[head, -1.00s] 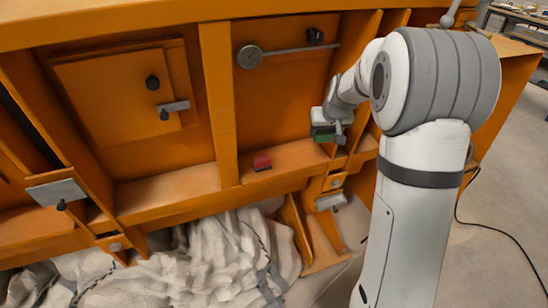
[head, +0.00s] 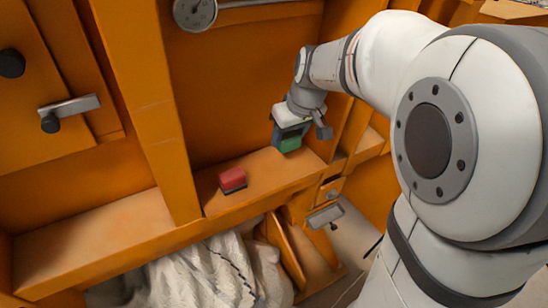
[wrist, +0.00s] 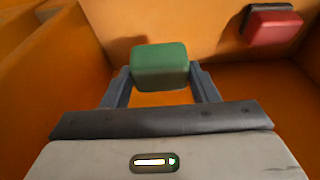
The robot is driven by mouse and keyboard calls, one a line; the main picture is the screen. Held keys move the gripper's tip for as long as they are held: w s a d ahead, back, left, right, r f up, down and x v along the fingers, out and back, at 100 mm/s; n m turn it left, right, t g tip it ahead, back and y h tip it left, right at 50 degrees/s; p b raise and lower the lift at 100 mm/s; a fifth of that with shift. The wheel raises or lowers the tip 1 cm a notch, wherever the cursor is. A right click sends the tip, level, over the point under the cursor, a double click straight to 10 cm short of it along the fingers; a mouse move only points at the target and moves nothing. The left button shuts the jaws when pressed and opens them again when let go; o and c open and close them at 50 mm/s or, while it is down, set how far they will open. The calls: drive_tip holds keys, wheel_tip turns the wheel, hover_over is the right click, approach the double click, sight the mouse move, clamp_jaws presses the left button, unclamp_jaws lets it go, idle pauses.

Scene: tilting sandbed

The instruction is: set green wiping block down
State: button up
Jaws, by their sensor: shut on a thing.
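The green wiping block (head: 290,145) is between the fingers of my gripper (head: 288,140), low over the right part of the orange ledge (head: 262,176). In the wrist view the green block (wrist: 160,66) sits between the two dark fingertips of my gripper (wrist: 161,72), which is shut on it. The orange surface shows below the block there. I cannot tell whether its underside touches the ledge.
A red block with a dark base (head: 232,179) lies on the ledge left of my gripper; it also shows in the wrist view (wrist: 272,24). An orange upright (head: 150,110) bounds the bay on the left. Crumpled pale cloth (head: 205,272) lies below the ledge.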

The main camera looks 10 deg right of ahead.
sight(290, 151)
drive_tip(key=shift+a+f+b, duration=0.1)
drive_tip(key=shift+f+b, duration=0.2)
drive_tip(key=shift+f, duration=2.65)
drive_tip(key=shift+s, duration=0.1)
drive_tip(key=shift+f, duration=0.2)
drive_tip(key=o, duration=1)
drive_tip(key=shift+r, duration=0.2)
